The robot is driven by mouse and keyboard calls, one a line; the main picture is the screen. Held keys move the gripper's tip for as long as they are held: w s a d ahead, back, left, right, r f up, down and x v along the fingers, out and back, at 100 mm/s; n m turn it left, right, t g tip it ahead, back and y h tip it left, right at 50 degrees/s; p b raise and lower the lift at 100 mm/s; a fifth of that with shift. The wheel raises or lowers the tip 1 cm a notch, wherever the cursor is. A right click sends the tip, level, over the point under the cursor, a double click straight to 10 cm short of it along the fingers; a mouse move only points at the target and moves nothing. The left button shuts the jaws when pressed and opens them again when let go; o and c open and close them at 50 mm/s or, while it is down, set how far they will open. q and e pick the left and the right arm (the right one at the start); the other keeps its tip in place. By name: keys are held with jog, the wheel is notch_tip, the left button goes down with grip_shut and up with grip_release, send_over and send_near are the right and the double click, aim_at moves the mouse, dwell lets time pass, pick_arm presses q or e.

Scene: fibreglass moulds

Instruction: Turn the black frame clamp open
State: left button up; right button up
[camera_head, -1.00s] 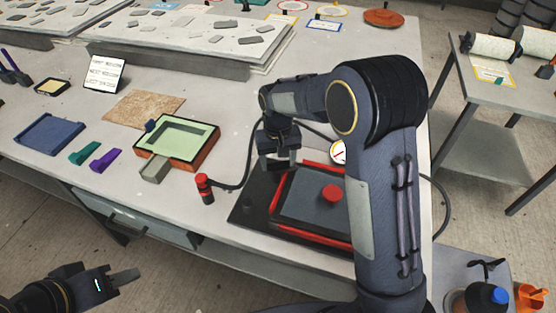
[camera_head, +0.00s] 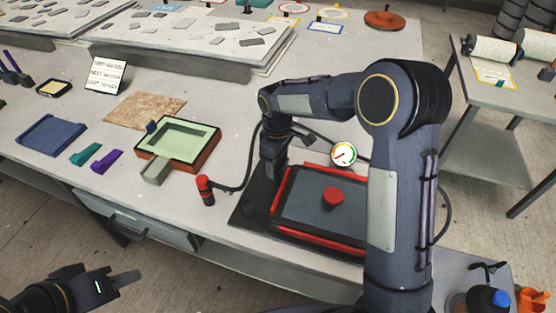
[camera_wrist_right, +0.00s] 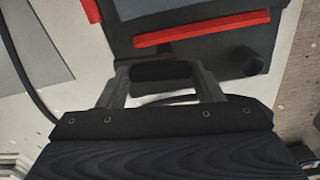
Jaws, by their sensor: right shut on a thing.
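The black frame (camera_head: 300,245) with red bars lies on the table around a dark grey panel (camera_head: 305,205), with a red knob (camera_head: 333,198) on top. My right gripper (camera_head: 268,182) reaches down at the frame's left edge. In the right wrist view my right gripper (camera_wrist_right: 160,70) has its two fingers on either side of a dark block, which seems to be the black clamp (camera_wrist_right: 160,74), beside a red bar (camera_wrist_right: 200,29). In the head view the clamp is hidden by the gripper. My left gripper (camera_head: 125,279) is low at the left, off the table; its finger gap is not clear.
A round gauge (camera_head: 344,153) stands behind the frame, with a dark hose near it. A red-capped handle (camera_head: 205,190) stands to the left. A green-lined mould (camera_head: 180,140) and a blue tray (camera_head: 50,134) lie further left.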

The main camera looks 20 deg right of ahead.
jog(key=shift+n, duration=0.7)
jog(key=o, duration=1)
jog(key=shift+r, duration=0.1)
notch_tip(320, 180, up, 8)
jog(key=shift+a+f, duration=0.1)
jog(key=shift+f, duration=0.05)
